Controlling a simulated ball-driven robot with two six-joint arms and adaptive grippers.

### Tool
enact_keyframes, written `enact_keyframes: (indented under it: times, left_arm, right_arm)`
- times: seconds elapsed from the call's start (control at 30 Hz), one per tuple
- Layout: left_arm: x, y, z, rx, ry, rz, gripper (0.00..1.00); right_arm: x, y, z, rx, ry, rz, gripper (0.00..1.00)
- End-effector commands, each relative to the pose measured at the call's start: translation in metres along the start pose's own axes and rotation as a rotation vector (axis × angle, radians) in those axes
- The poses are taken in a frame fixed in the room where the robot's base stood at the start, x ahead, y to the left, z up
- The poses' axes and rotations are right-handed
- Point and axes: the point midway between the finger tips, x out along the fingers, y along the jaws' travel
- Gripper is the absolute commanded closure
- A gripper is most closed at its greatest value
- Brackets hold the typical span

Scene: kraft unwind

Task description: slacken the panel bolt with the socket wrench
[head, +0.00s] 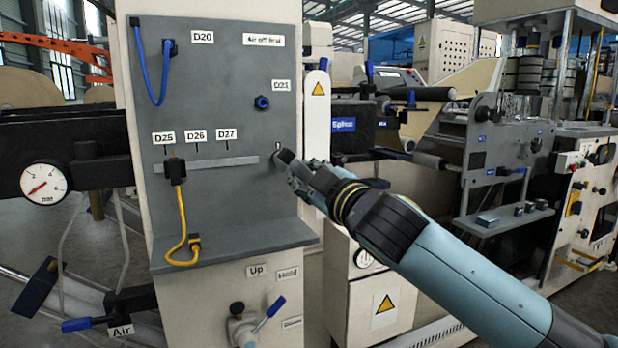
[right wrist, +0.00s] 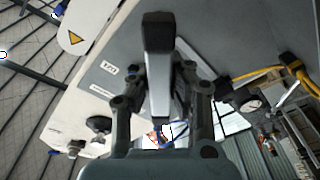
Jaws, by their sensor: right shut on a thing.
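The grey panel (head: 220,130) stands upright on the cream machine. My right gripper (head: 292,165) is at the panel's right edge. In the right wrist view it (right wrist: 160,100) is shut on a bar with a dark block-shaped end, which looks like the socket wrench (right wrist: 158,35). In the head view the dark end of the wrench (head: 286,156) lies close to the panel face. A small pale fitting (head: 278,147), possibly the panel bolt, shows just beside it, partly hidden. I cannot tell whether the wrench touches it. My left gripper is not in view.
A blue knob (head: 262,102) sits above the wrench. A blue cable (head: 152,85) and a yellow cable (head: 182,220) hang from the panel's left side. A small shelf (head: 240,236) juts out below. A blue-handled valve (head: 262,318) is lower down.

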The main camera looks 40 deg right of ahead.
Motion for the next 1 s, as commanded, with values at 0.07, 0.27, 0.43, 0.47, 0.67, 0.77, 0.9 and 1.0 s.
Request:
enact_keyframes:
  times: [0.07,0.27,0.43,0.47,0.67,0.77,0.9,1.0]
  left_arm:
    - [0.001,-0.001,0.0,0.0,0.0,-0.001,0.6]
    - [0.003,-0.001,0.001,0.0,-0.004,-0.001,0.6]
    - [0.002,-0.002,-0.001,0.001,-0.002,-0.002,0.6]
    - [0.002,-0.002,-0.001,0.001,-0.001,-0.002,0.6]
    - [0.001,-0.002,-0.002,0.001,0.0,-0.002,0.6]
    - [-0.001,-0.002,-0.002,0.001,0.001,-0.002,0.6]
    - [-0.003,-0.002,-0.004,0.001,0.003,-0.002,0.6]
    - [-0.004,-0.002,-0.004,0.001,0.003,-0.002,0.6]
  right_arm:
    - [0.004,0.0,0.0,0.001,0.002,0.001,1.0]
    - [0.014,0.0,0.001,0.0,0.002,0.001,1.0]
    - [0.016,0.001,0.001,0.001,0.002,0.001,1.0]
    - [0.016,0.001,0.001,0.001,0.002,0.001,1.0]
    - [0.016,0.001,0.001,0.001,0.002,0.001,1.0]
    - [0.016,0.002,0.0,0.001,0.002,0.001,1.0]
    - [0.016,0.004,-0.001,0.0,0.002,0.001,1.0]
    - [0.016,0.004,-0.001,0.0,0.002,0.001,1.0]
